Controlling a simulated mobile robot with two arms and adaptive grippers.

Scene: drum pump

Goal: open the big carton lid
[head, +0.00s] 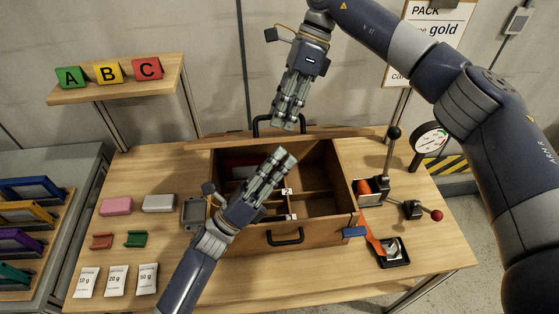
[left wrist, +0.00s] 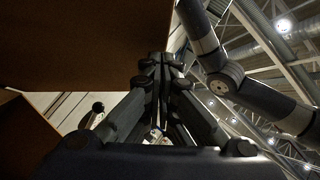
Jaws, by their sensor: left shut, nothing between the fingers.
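The big brown carton (head: 222,243) stands in the middle of the table, with a black handle on its front. Its inside and dividers show from above. Its lid (head: 342,132) is swung back behind the rear edge and seen nearly edge-on, with a black handle at its far side. My left gripper (head: 284,157) is shut and empty over the carton's opening, hiding part of the inside. It also shows in the left wrist view (left wrist: 160,65), beside a large brown panel (left wrist: 80,40). My right gripper (head: 284,124) points down near the lid, its fingers seemingly together; contact is unclear.
A lever device (head: 376,186) and a gauge (head: 430,140) stand right of the carton. Pink (head: 117,206) and white blocks, small trays and white packets (head: 117,280) lie at left. A shelf with A, B, C blocks (head: 108,73) is at back left.

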